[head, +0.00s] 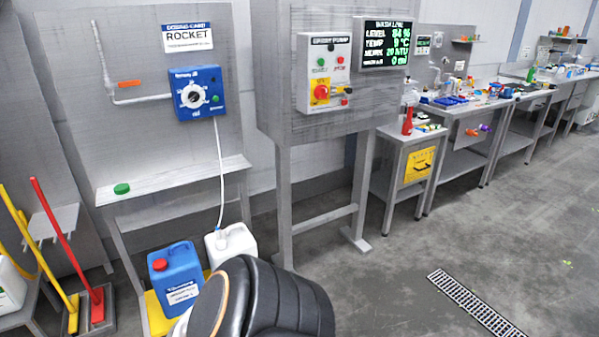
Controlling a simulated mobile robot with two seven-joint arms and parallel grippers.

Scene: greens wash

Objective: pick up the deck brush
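Neither of my grippers is in view. Nothing is seen touching the tools.
A blue canister (174,280) and a white canister (232,243) stand under the dosing shelf (172,181), right of the tools. Steel benches (470,107) line the wall to the right. A floor drain (477,304) lies in open grey floor.

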